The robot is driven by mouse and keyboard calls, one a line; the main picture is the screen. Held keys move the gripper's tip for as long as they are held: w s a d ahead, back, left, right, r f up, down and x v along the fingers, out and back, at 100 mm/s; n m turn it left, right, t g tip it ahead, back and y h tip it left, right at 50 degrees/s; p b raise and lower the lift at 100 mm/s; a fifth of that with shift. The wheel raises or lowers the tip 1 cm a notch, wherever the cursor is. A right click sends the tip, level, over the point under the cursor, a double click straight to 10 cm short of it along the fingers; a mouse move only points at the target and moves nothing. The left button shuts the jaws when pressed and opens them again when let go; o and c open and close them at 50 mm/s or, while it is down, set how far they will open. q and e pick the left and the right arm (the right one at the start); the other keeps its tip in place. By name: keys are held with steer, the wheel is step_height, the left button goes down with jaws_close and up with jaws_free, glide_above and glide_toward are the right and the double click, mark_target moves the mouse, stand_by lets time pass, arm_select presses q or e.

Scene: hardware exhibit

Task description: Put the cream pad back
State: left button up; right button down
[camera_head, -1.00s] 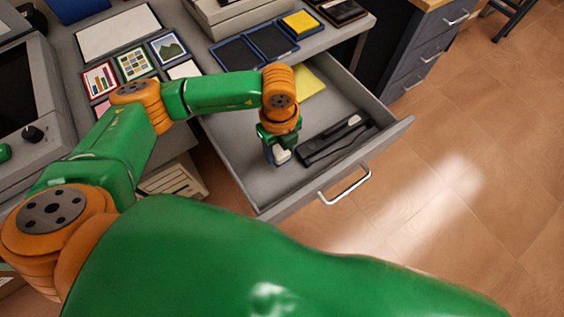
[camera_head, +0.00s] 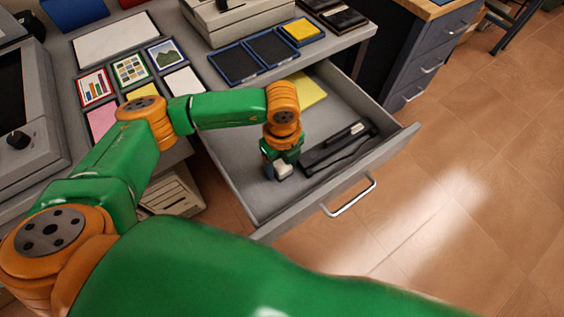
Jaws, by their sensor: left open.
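My left gripper (camera_head: 280,172) points down inside the open grey drawer (camera_head: 235,165), low over its front left part. It is open; a small whitish piece shows at its tips, and I cannot tell whether this is a pad or part of the gripper. A pale yellow pad (camera_head: 309,92) lies flat at the back of the drawer, apart from the gripper and partly hidden by my wrist. A white pad (camera_head: 185,82) lies on the desk among framed cards. I cannot tell which is the cream pad. My right gripper is not in view.
A long black tray (camera_head: 340,148) lies in the drawer, right of my gripper. On the desk stand blue-rimmed dark panels (camera_head: 236,61), a yellow block (camera_head: 301,29), picture cards (camera_head: 130,68) and a large white board (camera_head: 115,40). The drawer handle (camera_head: 350,196) faces the floor.

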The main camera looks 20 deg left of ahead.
mark_target(282, 165)
arm_select(q)
step_height(282, 165, up, 12)
steer(key=shift+r, duration=0.1)
stand_by(0.4)
